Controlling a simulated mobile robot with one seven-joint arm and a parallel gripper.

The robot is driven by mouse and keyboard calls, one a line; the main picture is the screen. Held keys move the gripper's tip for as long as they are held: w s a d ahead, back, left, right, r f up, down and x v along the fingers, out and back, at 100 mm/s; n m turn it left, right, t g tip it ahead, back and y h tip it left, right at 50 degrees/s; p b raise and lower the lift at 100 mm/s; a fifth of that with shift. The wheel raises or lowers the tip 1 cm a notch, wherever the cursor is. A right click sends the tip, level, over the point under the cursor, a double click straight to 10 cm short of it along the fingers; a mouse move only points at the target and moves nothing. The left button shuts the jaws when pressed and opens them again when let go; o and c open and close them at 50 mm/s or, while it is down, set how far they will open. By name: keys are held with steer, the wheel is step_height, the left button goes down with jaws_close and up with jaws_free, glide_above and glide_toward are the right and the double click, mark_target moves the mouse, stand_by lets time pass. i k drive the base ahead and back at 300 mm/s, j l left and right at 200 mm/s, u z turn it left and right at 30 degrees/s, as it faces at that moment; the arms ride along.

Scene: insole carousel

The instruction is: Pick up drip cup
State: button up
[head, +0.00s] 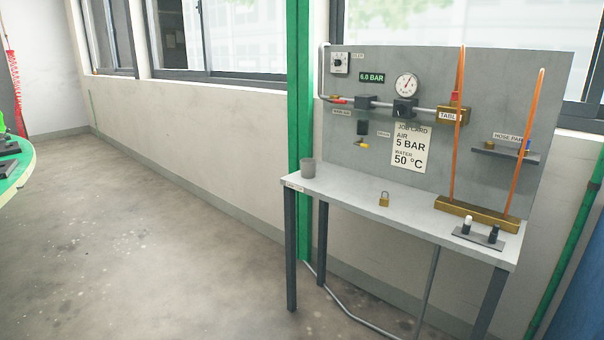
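A small grey cup (308,168), which looks like the drip cup, stands upright at the left end of the grey workbench (345,193). A small label sits on the bench edge just below it. Nothing touches the cup from above, and its inside is too small to make out. My gripper is not in view.
A brass manifold (475,216) with orange hoses and a small black tray (478,235) stand at the right. A gauge panel (450,100) rises behind. A green post (299,90) stands behind the cup. Open floor (170,240) lies left.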

mark_target(308, 165)
steer(key=i+j+z, duration=0.25)
steer(key=j, duration=0.4)
steer(key=i+j+z, duration=0.1)
steer(key=i+j, duration=0.2)
steer(key=i+j+z, duration=0.1)
steer(key=j, duration=0.25)
steer(key=i+l, duration=0.2)
steer(key=i, duration=0.35)
steer(key=i+l+u, duration=0.1)
steer(key=i, duration=0.4)
steer(key=i+l+u, duration=0.1)
steer(key=i+l, duration=0.15)
steer(key=i, duration=0.8)
